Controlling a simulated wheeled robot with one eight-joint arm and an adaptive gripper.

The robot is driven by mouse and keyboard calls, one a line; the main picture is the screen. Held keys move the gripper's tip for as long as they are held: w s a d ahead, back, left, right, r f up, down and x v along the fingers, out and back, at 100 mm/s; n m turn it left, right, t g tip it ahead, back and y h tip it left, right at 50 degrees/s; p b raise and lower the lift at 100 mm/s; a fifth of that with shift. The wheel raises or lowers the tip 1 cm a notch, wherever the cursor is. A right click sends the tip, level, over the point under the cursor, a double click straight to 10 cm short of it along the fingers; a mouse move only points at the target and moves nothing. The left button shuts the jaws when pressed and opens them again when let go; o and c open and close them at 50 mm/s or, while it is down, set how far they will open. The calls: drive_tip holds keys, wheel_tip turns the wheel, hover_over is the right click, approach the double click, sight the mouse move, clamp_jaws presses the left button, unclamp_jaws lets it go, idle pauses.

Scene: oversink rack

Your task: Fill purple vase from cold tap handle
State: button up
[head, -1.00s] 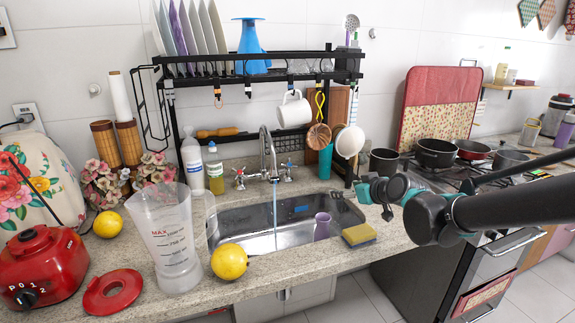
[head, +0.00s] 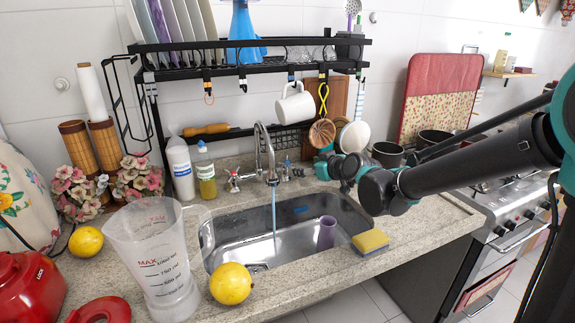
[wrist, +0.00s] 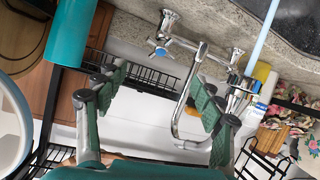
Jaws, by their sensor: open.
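The purple vase (head: 327,233) stands upright in the right part of the sink basin (head: 290,247). Water (head: 273,215) runs from the chrome tap spout (head: 262,140) into the basin, left of the vase and apart from it. The blue-marked tap handle (head: 287,170) is right of the spout; it also shows in the wrist view (wrist: 160,50). The red-marked handle (head: 233,181) is on the left. My gripper (head: 327,168) is open and empty, right of the blue-marked handle. In the wrist view my gripper (wrist: 155,98) has its fingers wide apart, with the spout near one fingertip. The vase is not in the wrist view.
A teal cup (wrist: 75,30) is close beside my gripper. The black rack (head: 250,70) stands over the sink with a hanging mug (head: 295,106) and utensils. A sponge (head: 370,241), lemon (head: 230,284) and measuring jug (head: 153,262) sit on the front counter.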

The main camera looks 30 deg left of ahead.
sight(289, 164)
drive_tip(key=x, duration=1.3)
drive_tip(key=shift+w+a+f, duration=0.15)
drive_tip(key=shift+a+f, duration=0.05)
drive_tip(key=shift+a, duration=0.05)
drive_tip(key=shift+c, duration=0.6)
drive_tip(key=c, duration=1.3)
